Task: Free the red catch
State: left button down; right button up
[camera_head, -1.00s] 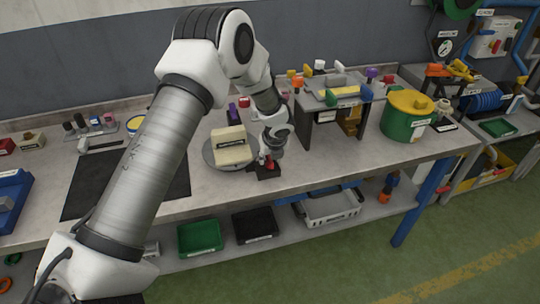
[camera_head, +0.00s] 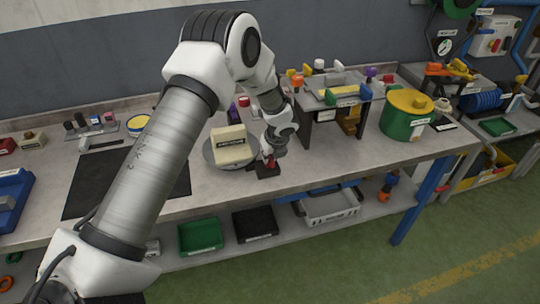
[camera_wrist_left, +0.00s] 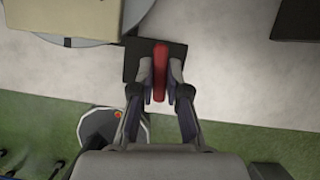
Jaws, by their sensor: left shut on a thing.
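The red catch (camera_wrist_left: 160,72) stands on a small black base (camera_wrist_left: 133,64) at the front edge of the bench, beside the round grey turntable. My left gripper (camera_wrist_left: 160,82) is shut on the catch, with one finger on each side of it in the left wrist view. In the head view the left gripper (camera_head: 268,160) hangs over the black base, and the catch is mostly hidden there. The turntable (camera_head: 212,158) carries a cream labelled block (camera_head: 229,151). My right gripper is not in view.
A black mat (camera_head: 105,180) lies to the left. A grey raised stand (camera_head: 335,97) with coloured handles and a green drum with a yellow lid (camera_head: 405,128) are to the right. Green (camera_head: 200,237) and black bins (camera_head: 255,223) sit on the shelf below.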

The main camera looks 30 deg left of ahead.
pick_arm(q)
jog(key=n+g, duration=0.1)
jog(key=n, duration=0.2)
jog(key=shift+w+y+p, duration=0.1)
jog(key=shift+y+p, duration=0.2)
jog(key=n+g, duration=0.1)
jog(key=n, duration=0.2)
jog(key=shift+f+n+g, duration=0.1)
jog(key=shift+n+g, duration=0.2)
jog(key=shift+n, duration=0.1)
jog(key=n+g+b, duration=0.1)
jog(key=n, duration=0.1)
jog(key=n+g+b, duration=0.1)
jog(key=n, duration=0.2)
jog(key=shift+w+f, duration=0.1)
jog(key=shift+w, duration=0.1)
jog(key=n+g+h+b, duration=0.1)
jog(key=n, duration=0.3)
jog(key=shift+n, duration=0.3)
jog(key=shift+g+h, duration=0.3)
jog(key=c, duration=1.2)
grip_release()
jog(key=shift+o, duration=0.2)
